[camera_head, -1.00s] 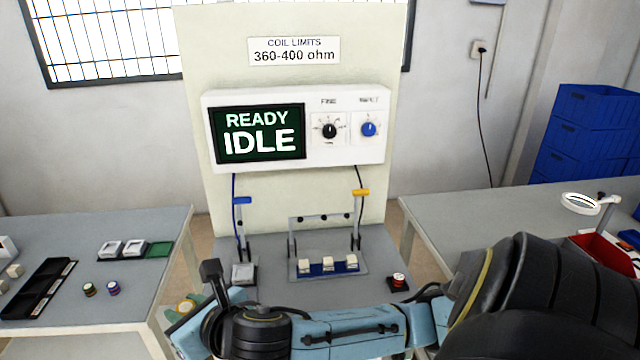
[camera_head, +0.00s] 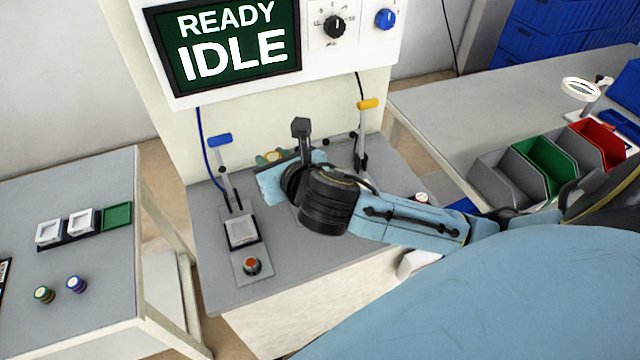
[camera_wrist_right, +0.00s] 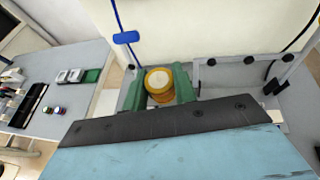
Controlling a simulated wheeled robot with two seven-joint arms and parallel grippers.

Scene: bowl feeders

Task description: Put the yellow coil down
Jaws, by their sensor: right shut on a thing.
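The yellow coil (camera_wrist_right: 159,84) is between the two green fingers of my right gripper (camera_wrist_right: 160,90), which is shut on it. In the head view, a small part of the yellow coil (camera_head: 271,156) shows behind my right wrist, beside the right gripper (camera_head: 267,160). The gripper is over the rear part of the test bench, between the blue-handled lever (camera_head: 220,140) and the yellow-handled lever (camera_head: 368,104). I cannot tell whether the coil touches anything below. My left gripper is not in view.
A pale square pad (camera_head: 241,231) and a red-orange button (camera_head: 251,265) sit on the bench's left side. My arm hides the middle fixture. The left table (camera_head: 95,190) holds white trays and two other coils (camera_head: 76,284). Open bins (camera_head: 505,175) stand on the right table.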

